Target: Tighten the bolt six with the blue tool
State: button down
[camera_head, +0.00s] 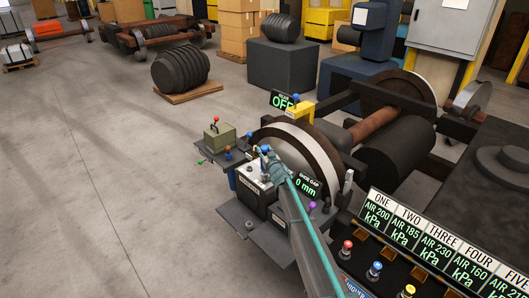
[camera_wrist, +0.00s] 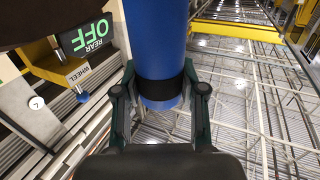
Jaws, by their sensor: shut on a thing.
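The blue tool (camera_wrist: 156,40) is a thick blue cylinder with a black band near its lower end, in the wrist view. My gripper (camera_wrist: 160,90) is shut on it at that band, one finger on each side. In the head view my gripper (camera_head: 268,162) is in front of the large wheel (camera_head: 330,152), above a dark equipment block. The tool is mostly hidden there and hard to tell from small blue knobs nearby. No bolt marked six can be made out. A round label reading 7 (camera_wrist: 36,103) shows at the left of the wrist view.
A "REAR OFF" sign (camera_wrist: 86,36) and yellow "WHEEL" block (camera_wrist: 62,70) are left of the tool in the wrist view. A "0 mm" display (camera_head: 307,186) is close right of my gripper. Air-pressure displays (camera_head: 420,235) stand at lower right.

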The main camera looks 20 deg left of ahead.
jog(key=shift+r+p, duration=1.8)
jog(key=shift+r, duration=0.45)
